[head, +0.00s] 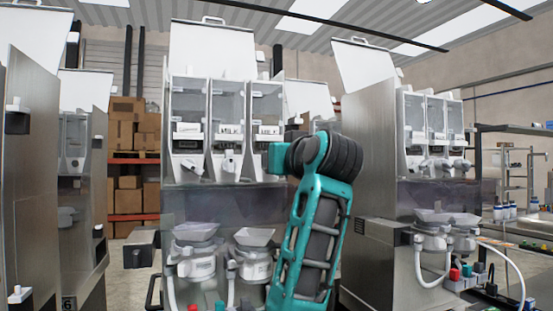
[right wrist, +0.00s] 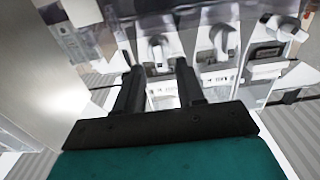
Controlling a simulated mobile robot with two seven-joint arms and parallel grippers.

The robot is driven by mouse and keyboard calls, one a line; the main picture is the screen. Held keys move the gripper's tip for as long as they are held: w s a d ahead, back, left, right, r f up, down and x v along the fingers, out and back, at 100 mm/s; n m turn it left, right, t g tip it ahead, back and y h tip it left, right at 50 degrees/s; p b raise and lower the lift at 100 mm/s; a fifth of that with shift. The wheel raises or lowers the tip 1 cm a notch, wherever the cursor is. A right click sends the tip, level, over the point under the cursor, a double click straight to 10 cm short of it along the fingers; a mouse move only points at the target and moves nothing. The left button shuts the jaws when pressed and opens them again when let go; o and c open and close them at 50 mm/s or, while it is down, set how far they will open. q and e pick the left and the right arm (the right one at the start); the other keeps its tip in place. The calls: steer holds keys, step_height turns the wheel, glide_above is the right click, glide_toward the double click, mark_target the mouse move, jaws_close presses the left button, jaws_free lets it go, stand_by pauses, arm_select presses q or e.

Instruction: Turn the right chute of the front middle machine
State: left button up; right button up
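The front middle machine (head: 225,205) stands at the centre of the head view, with three clear bins over three white chutes. Its right chute (head: 267,131) is just above and left of my right wrist, which partly covers that area. In the right wrist view, which looks upside down, a white chute handle (right wrist: 158,48) appears just beyond and between the fingertips, seemingly the right chute. My right gripper (right wrist: 157,68) is open, its two black fingers apart with nothing visible held. I cannot tell whether they touch the handle. My left gripper is not in view.
Two more chute handles of the row show beside it (right wrist: 221,38). White funnel cups (head: 195,250) sit below the chutes. Another machine (head: 375,190) stands close on the right, and a steel cabinet (head: 30,180) on the left. Shelves with boxes (head: 135,135) are behind.

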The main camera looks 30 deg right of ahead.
steer(key=shift+x, duration=0.85)
steer(key=shift+c, duration=0.2)
jaws_close()
